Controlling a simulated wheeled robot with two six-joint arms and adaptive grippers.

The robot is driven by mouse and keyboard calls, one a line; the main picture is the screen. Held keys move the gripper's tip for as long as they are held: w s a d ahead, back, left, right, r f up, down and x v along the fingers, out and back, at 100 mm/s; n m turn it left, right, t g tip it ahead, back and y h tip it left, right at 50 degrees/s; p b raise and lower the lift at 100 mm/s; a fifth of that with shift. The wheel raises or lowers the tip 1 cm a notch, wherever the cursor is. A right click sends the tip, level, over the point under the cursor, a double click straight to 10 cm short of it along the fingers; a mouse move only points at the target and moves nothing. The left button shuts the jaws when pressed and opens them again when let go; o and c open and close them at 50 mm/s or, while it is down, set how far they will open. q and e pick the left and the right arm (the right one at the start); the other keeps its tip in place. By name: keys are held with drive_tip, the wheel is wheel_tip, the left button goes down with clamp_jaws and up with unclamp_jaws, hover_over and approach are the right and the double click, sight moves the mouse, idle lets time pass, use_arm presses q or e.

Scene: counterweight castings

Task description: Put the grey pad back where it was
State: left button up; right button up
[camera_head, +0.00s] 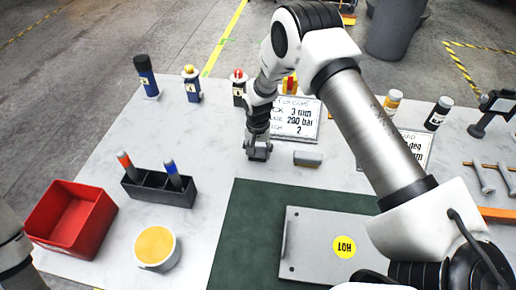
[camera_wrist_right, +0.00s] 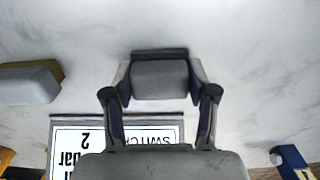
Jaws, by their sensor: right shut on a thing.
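My right gripper (camera_head: 258,151) is low over the white table, in front of the sign with "3 mm" and "200 bar". In the right wrist view, its two fingers (camera_wrist_right: 160,95) are shut on the sides of a grey pad (camera_wrist_right: 160,80) with a dark far edge. I cannot tell if the pad touches the table. A second grey block (camera_head: 307,158) lies on the table just right of the gripper; it also shows at the left of the wrist view (camera_wrist_right: 28,84), apart from the gripper. My left gripper is out of view.
A black holder (camera_head: 158,190) with red and blue markers, a red bin (camera_head: 70,219) and a tub (camera_head: 155,248) stand at the left. A plate (camera_head: 315,225) marked HOT lies on the green mat (camera_head: 240,230). The sign (camera_head: 297,118) and several bottles are behind.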

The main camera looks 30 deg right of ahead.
sight(258, 150)
drive_tip(key=shift+f, duration=0.1)
drive_tip(key=o, duration=1.3)
drive_tip(key=shift+o, duration=0.2)
drive_tip(key=shift+r, duration=0.3)
wheel_tip(258, 150, up, 12)
drive_tip(key=b, duration=0.3)
drive_tip(key=shift+f+b, duration=0.15)
drive_tip(key=shift+b, duration=0.15)
drive_tip(key=shift+s, duration=0.1)
